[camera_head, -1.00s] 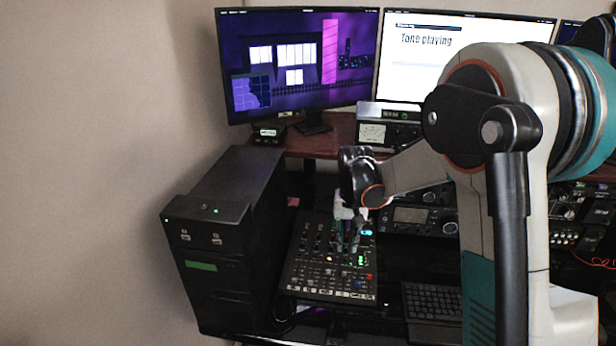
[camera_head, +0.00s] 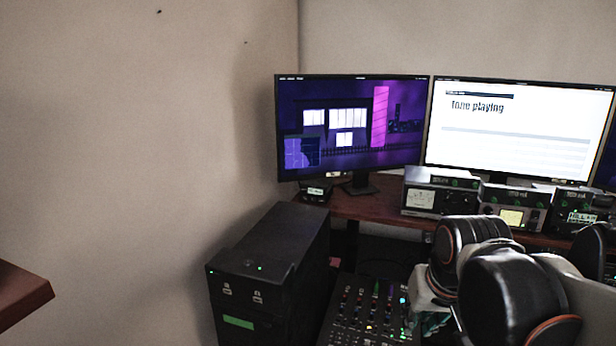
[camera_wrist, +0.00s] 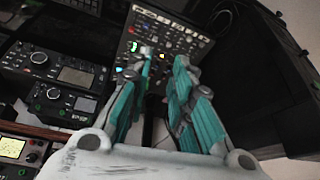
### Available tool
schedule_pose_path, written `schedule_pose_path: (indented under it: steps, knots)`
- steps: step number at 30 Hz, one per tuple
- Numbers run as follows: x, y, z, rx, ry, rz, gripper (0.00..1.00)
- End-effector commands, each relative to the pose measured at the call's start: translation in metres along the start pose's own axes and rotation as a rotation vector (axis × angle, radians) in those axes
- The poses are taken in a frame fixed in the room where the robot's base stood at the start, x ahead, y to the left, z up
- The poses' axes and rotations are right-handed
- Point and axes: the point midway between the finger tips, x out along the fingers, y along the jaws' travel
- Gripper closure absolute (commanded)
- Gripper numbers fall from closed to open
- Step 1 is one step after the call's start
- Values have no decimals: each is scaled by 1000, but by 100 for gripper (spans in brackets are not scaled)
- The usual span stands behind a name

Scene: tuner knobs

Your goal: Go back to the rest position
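My gripper (camera_wrist: 163,62) shows in the wrist view with two teal fingers spread and a gap between them. Nothing is held in the gap. Beyond the fingertips is the dark mixer panel (camera_wrist: 185,42) with small knobs and lit buttons. I cannot tell exactly how far the fingertips are from it. In the head view the mixer (camera_head: 360,318) is at the bottom, cut by the frame edge. My arm's dark and white wrist links fill the lower right there, and my fingertips are not clearly visible.
A black computer tower (camera_head: 268,262) stands left of the mixer. A brown edge (camera_head: 20,293) juts in at far left.

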Motion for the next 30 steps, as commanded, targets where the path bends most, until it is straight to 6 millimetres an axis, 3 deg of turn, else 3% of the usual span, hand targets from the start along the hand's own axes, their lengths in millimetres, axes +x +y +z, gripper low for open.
schedule_pose_path:
  steps: [6,14,19,30]
  knots:
    - [-22,3,44,-48,96,-10,79]
    - [-30,6,83,-96,191,-15,79]
    - [-31,7,92,-109,218,-16,79]
    - [-31,7,93,-111,222,-16,79]
